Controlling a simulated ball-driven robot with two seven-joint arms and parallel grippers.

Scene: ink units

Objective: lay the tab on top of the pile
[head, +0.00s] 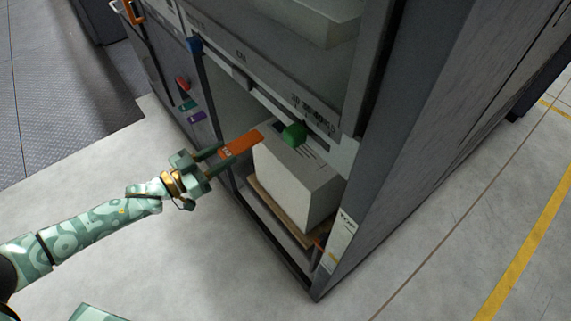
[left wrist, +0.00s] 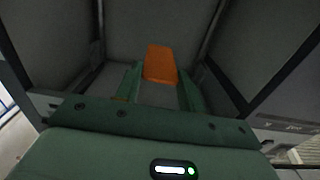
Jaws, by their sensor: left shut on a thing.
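An orange tab (head: 243,144) with a small pale label is held at the tips of my left gripper (head: 216,154), which is shut on it. In the left wrist view the tab (left wrist: 160,64) stands out between the two green fingers (left wrist: 160,88). A white pile of paper (head: 297,186) sits on a brown board (head: 282,212) in the open lower bay of a grey cabinet. In the head view the tab's far end is by the pile's upper left edge. Whether it touches the pile cannot be told. My right gripper is not in view.
The grey cabinet (head: 385,215) surrounds the bay, with its frame close on both sides. A green knob (head: 294,133) shows above the pile's back edge. Red, teal and purple pieces (head: 197,116) sit on the cabinet's left face. The floor (head: 110,240) in front is clear.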

